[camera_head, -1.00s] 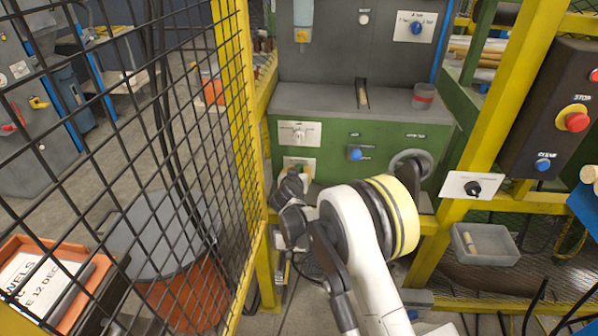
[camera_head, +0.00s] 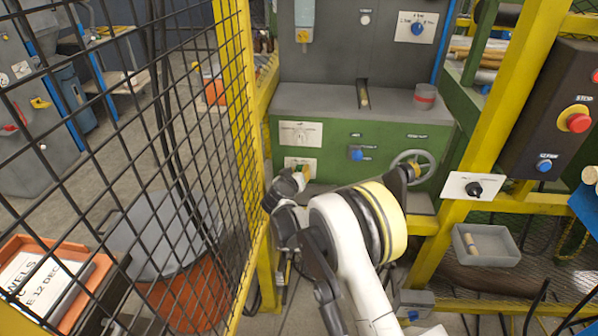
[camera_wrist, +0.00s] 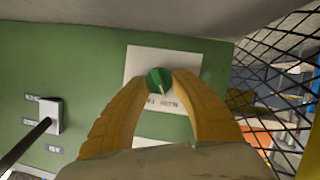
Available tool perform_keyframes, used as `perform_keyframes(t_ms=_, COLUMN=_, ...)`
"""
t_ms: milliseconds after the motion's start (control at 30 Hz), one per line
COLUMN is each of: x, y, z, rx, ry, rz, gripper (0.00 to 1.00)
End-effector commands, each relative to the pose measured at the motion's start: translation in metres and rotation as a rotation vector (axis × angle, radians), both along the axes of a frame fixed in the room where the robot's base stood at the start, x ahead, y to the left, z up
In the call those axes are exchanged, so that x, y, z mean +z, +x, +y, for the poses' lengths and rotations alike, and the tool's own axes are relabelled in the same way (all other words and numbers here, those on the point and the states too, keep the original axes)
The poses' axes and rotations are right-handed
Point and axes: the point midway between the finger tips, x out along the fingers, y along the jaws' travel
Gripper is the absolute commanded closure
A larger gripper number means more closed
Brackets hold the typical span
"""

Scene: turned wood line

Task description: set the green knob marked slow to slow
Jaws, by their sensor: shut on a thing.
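The green knob (camera_wrist: 159,79) sits on a white plate (camera_wrist: 134,66) on the green machine front in the wrist view. A pale pointer line on the knob slants down and a little right, toward small upside-down lettering too small to read surely. My gripper (camera_wrist: 160,84) has its two yellow fingers closed on either side of the knob. In the head view the plate (camera_head: 316,166) shows low on the left of the green panel. My gripper (camera_head: 301,174) is at it there, and my wrist hides part of the plate and most of the knob.
A blue knob (camera_head: 356,154) and a grey handwheel (camera_head: 427,163) are to the right. Black mesh fencing (camera_head: 190,150) on a yellow post (camera_head: 236,90) stands close left of my wrist.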

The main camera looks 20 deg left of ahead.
Motion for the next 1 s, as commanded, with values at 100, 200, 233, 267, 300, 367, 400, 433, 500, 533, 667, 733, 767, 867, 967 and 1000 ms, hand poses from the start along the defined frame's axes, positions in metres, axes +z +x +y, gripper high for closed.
perform_keyframes(t_ms=100, x=0.000, y=0.000, z=0.000, rx=0.000, ry=0.000, rz=0.000, gripper=0.49)
perform_keyframes(t_ms=200, x=0.000, y=0.000, z=0.000, rx=0.000, ry=0.000, rz=0.000, gripper=0.47)
perform_keyframes(t_ms=233, x=0.000, y=0.000, z=0.000, rx=0.000, ry=0.000, rz=0.000, gripper=0.47)
perform_keyframes(t_ms=267, x=0.000, y=0.000, z=0.000, rx=0.000, ry=0.000, rz=0.000, gripper=0.47)
perform_keyframes(t_ms=300, x=0.000, y=0.000, z=0.000, rx=0.000, ry=0.000, rz=0.000, gripper=0.47)
perform_keyframes(t_ms=367, x=0.000, y=0.000, z=0.000, rx=0.000, ry=0.001, rz=0.000, gripper=0.47)
perform_keyframes(t_ms=400, x=0.000, y=0.000, z=0.000, rx=0.000, ry=0.001, rz=0.000, gripper=0.47)
perform_keyframes(t_ms=433, x=0.001, y=-0.001, z=0.000, rx=0.000, ry=0.000, rz=0.000, gripper=0.47)
perform_keyframes(t_ms=500, x=0.003, y=-0.007, z=0.000, rx=0.001, ry=0.000, rz=0.000, gripper=0.47)
perform_keyframes(t_ms=533, x=0.004, y=-0.010, z=0.000, rx=0.002, ry=0.001, rz=0.001, gripper=0.47)
perform_keyframes(t_ms=667, x=0.013, y=-0.031, z=-0.003, rx=0.001, ry=-0.001, rz=0.000, gripper=0.47)
perform_keyframes(t_ms=733, x=0.017, y=-0.043, z=-0.004, rx=0.001, ry=0.000, rz=0.000, gripper=0.47)
perform_keyframes(t_ms=767, x=0.019, y=-0.048, z=-0.005, rx=0.001, ry=0.001, rz=-0.001, gripper=0.47)
perform_keyframes(t_ms=867, x=0.024, y=-0.060, z=-0.007, rx=0.001, ry=0.000, rz=0.000, gripper=0.47)
perform_keyframes(t_ms=967, x=0.027, y=-0.067, z=-0.008, rx=0.000, ry=0.000, rz=0.000, gripper=0.47)
perform_keyframes(t_ms=1000, x=0.027, y=-0.069, z=-0.008, rx=0.000, ry=0.000, rz=0.000, gripper=0.47)
